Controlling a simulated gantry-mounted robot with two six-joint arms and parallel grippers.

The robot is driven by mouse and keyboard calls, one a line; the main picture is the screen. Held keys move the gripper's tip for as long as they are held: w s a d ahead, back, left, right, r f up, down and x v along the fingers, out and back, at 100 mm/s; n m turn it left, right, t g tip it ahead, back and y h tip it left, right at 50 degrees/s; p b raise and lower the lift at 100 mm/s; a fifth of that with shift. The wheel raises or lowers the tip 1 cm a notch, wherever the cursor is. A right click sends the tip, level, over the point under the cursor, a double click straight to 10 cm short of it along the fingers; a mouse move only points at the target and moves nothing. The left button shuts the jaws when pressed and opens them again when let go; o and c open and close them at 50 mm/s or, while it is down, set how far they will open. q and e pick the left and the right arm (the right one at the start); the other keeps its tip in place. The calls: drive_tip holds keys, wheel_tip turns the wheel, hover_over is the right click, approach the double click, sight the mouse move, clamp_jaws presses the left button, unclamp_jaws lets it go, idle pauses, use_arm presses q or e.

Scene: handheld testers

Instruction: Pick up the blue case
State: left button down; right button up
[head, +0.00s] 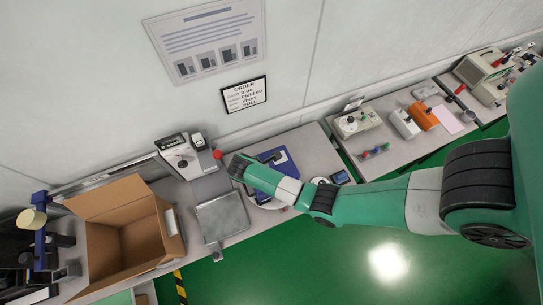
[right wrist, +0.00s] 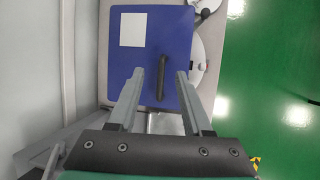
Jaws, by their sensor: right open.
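The blue case (right wrist: 178,62) lies on the worktop, with a white label on its top and a dark handle (right wrist: 161,75) standing out from it. In the head view the case (head: 286,161) is partly hidden behind my right arm. My right gripper (right wrist: 156,78) is open above the case in the right wrist view, its two fingers apart on either side of the handle's near end, with nothing held. It also shows in the head view (head: 237,165) at the case's left side. My left gripper is not in view.
An open cardboard box (head: 135,243) stands at the left. A grey metal plate (head: 221,219) and a device with a red knob (head: 178,157) are left of the case. A white round object (right wrist: 199,55) is partly under the case's right edge. More testers sit on the right bench.

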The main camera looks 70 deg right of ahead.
drive_tip(key=x, duration=0.4)
drive_tip(key=shift+s+f+b, duration=0.2)
drive_tip(key=shift+f+b, duration=0.1)
drive_tip(key=shift+f, duration=0.1)
clamp_jaws()
drive_tip(key=shift+r, duration=0.1)
idle(0.9)
